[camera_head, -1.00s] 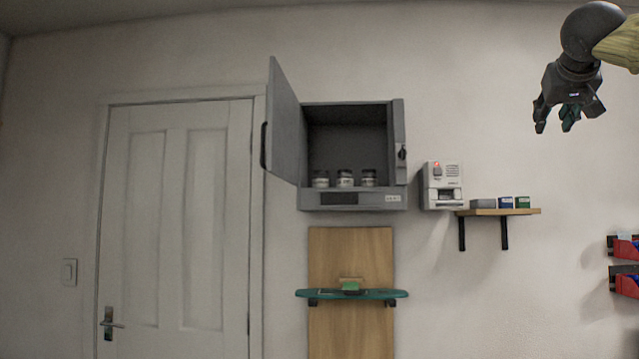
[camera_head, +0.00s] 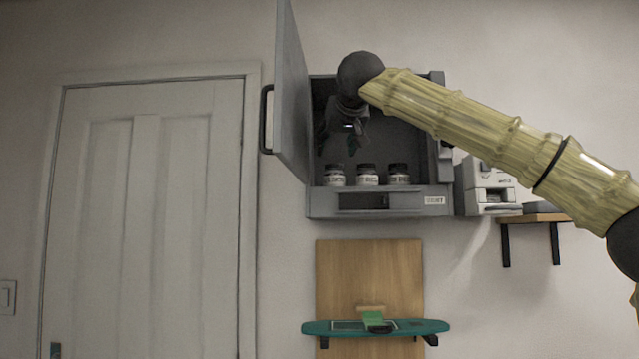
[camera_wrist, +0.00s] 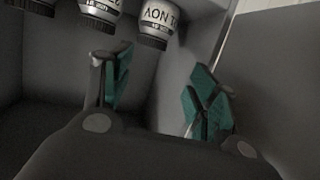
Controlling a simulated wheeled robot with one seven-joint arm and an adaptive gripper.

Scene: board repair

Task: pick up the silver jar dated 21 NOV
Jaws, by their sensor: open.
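Three silver jars with dark lids stand in a row on the floor of the open grey cabinet (camera_head: 320,207): left jar (camera_head: 335,176), middle jar (camera_head: 367,176), right jar (camera_head: 399,175). Their labels are too small to read in the head view. In the wrist view, the jars hang upside down at the top; the rightmost jar (camera_wrist: 157,17) shows NOV, with its digits partly cut off. Another jar (camera_wrist: 99,11) is beside it. My gripper (camera_head: 340,146) is inside the cabinet, above the left jar. In the wrist view my gripper (camera_wrist: 163,85) has spread, empty fingers.
The cabinet door (camera_head: 292,100) stands open on the left, close to my gripper. A small white device (camera_head: 487,187) is on the wall to the right, by a wooden shelf (camera_head: 537,218). A teal shelf (camera_head: 410,327) is below on a wooden panel.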

